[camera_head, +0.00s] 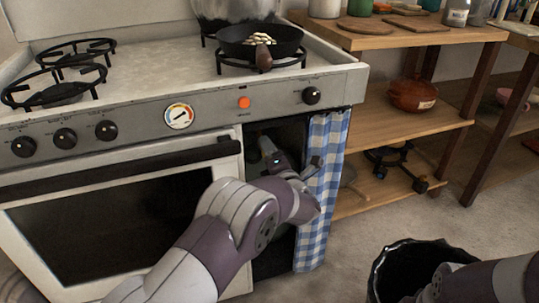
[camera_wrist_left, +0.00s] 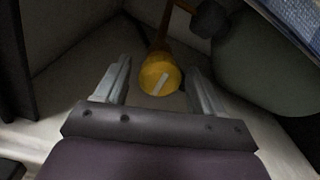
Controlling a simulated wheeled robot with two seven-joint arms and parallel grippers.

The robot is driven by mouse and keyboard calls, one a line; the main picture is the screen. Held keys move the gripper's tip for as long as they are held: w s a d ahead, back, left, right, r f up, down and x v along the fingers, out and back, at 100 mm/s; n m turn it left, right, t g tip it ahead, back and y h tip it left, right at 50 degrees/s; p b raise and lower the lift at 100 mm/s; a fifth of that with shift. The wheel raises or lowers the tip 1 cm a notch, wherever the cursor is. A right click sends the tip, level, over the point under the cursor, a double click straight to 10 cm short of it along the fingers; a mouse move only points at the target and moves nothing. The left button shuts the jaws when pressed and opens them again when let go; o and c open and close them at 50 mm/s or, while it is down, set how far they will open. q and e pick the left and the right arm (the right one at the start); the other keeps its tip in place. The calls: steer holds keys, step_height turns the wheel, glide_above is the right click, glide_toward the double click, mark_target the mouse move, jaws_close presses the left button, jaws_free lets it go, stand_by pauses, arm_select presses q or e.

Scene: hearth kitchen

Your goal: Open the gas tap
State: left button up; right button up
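The gas tap (camera_wrist_left: 161,74) is a round yellow knob with a pale bar mark across its face, on a brownish pipe in the left wrist view. My left gripper (camera_wrist_left: 158,70) is open, with one finger on each side of the knob and a visible gap to both. In the head view my left arm reaches into the dark compartment beside the oven, where the tap is hidden. Part of a grey-green rounded body (camera_wrist_left: 265,75), perhaps a gas bottle, shows right of the tap. My right arm shows at the lower right of the head view; its fingers are out of sight.
A blue-checked curtain (camera_head: 323,190) hangs at the right of the compartment, close to my left wrist. The oven door (camera_head: 120,210) is at its left. A black bin (camera_head: 410,265) stands on the floor near my right arm. A wooden shelf (camera_head: 400,130) is behind.

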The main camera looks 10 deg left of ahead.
arm_select(q)
steer(key=shift+s+d+r, duration=0.1)
steer(key=shift+s+d, duration=0.05)
steer(key=shift+s, duration=0.05)
steer(key=p+v, duration=0.5)
steer(key=v, duration=0.7)
